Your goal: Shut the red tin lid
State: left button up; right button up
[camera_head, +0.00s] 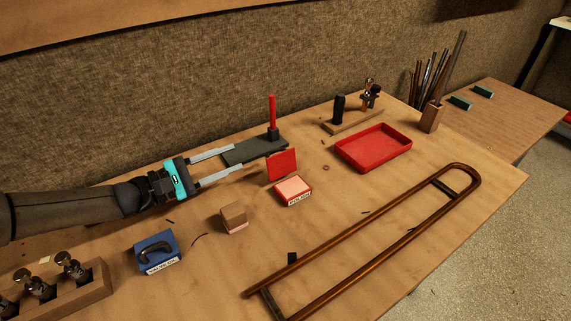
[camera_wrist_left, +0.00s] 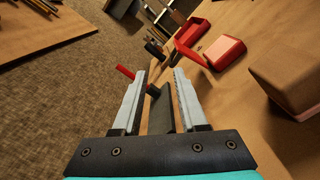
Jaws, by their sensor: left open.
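The red tin (camera_head: 293,191) stands on the bench with a pale pink content or inner face showing on top and a white label on its front. Its red lid (camera_head: 282,165) stands up, open, at the tin's back edge. In the left wrist view, the tin (camera_wrist_left: 222,52) and the raised lid (camera_wrist_left: 190,53) are ahead, to the right of the fingers. My left gripper (camera_head: 238,160) is open and empty, to the left of the lid and apart from it. It also shows in the left wrist view (camera_wrist_left: 158,95). My right gripper is not in view.
A dark plate with a red upright rod (camera_head: 272,112) lies just behind the lid. A wooden block (camera_head: 234,217) and a blue box (camera_head: 158,252) stand in front. A red tray (camera_head: 373,148) is to the right, and a long brass slide (camera_head: 365,235) lies in front.

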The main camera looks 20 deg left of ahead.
aim_at(277, 149)
pick_arm(q)
jog(key=shift+f+b, duration=1)
jog(key=shift+f, duration=0.5)
jog(key=b+x, duration=0.3)
jog(key=x, duration=0.9)
jog(key=shift+w+d, duration=0.3)
jog(key=shift+b+x, duration=0.55)
jog(key=shift+x, duration=0.65)
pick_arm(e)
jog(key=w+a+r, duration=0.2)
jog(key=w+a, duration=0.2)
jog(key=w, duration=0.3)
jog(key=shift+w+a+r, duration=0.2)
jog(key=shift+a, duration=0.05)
pick_arm(q)
grip_shut()
